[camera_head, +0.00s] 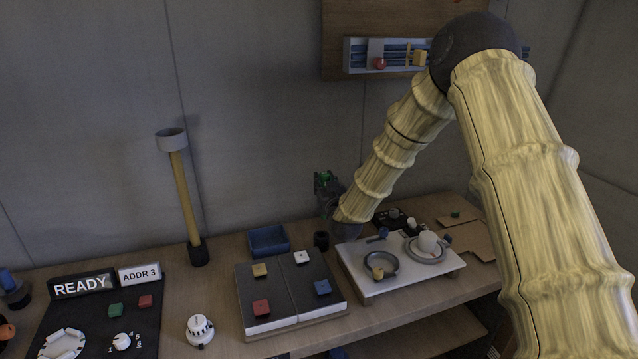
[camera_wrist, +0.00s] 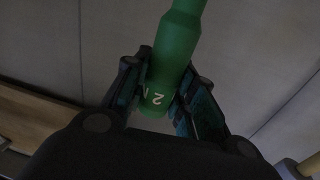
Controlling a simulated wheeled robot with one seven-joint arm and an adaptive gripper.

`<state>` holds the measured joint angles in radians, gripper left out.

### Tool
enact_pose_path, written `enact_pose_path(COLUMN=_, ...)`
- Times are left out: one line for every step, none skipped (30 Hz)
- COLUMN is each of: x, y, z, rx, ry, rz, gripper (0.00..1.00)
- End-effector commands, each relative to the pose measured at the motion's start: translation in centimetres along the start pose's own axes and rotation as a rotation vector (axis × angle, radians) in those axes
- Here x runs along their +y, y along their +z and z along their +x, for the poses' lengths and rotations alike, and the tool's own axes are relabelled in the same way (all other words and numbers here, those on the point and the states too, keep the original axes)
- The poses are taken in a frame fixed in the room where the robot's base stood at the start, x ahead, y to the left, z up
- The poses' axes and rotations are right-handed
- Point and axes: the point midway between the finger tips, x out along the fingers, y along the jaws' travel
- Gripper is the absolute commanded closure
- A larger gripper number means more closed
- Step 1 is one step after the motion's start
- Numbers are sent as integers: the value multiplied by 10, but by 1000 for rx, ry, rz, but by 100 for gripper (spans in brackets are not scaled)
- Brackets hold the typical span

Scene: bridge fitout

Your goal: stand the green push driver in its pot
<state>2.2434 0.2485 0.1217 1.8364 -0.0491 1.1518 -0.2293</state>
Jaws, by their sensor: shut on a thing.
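The green push driver (camera_wrist: 178,40) is between the two fingers of my gripper (camera_wrist: 165,88) in the wrist view, with a white marking starting with "2" on its body. My gripper is shut on it; its far end runs out of the picture. In the head view my gripper (camera_head: 326,184) is up in front of the wall, above the back of the bench, and a bit of the green driver (camera_head: 323,175) shows there. A small dark open-topped pot (camera_head: 321,241) stands on the bench below my gripper, apart from it.
A blue open box (camera_head: 268,240) stands just left of the pot. In front is a dark board (camera_head: 290,290) with coloured blocks. To the right is a white raised tray (camera_head: 390,280) with dishes.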

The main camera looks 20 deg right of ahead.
Motion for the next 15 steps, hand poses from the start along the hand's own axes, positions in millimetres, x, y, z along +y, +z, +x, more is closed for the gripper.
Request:
enact_pose_path(x=-3, y=0, z=0, rx=1, ry=-3, rz=0, gripper=100)
enact_pose_path(x=-4, y=0, z=0, rx=2, ry=-4, rz=0, gripper=100)
enact_pose_path(x=-6, y=0, z=1, rx=2, ry=-6, rz=-1, gripper=100)
enact_pose_path(x=-7, y=1, z=1, rx=2, ry=-7, rz=-1, gripper=100)
enact_pose_path(x=-8, y=3, z=1, rx=1, ry=-8, rz=-1, gripper=100)
enact_pose_path(x=-9, y=5, z=1, rx=1, ry=-9, rz=-1, gripper=100)
enact_pose_path(x=-9, y=7, z=1, rx=1, ry=-9, rz=-1, gripper=100)
enact_pose_path(x=-9, y=10, z=1, rx=1, ry=-10, rz=-1, gripper=100)
enact_pose_path(x=-10, y=13, z=2, rx=1, ry=-11, rz=-1, gripper=100)
enact_pose_path(x=-11, y=15, z=2, rx=2, ry=-11, rz=0, gripper=100)
enact_pose_path(x=-11, y=18, z=2, rx=2, ry=-11, rz=0, gripper=100)
enact_pose_path(x=-11, y=21, z=2, rx=2, ry=-11, rz=0, gripper=100)
enact_pose_path(x=-11, y=24, z=2, rx=1, ry=-11, rz=0, gripper=100)
enact_pose_path(x=-10, y=27, z=2, rx=1, ry=-11, rz=0, gripper=100)
enact_pose_path(x=-11, y=30, z=2, rx=1, ry=-11, rz=0, gripper=100)
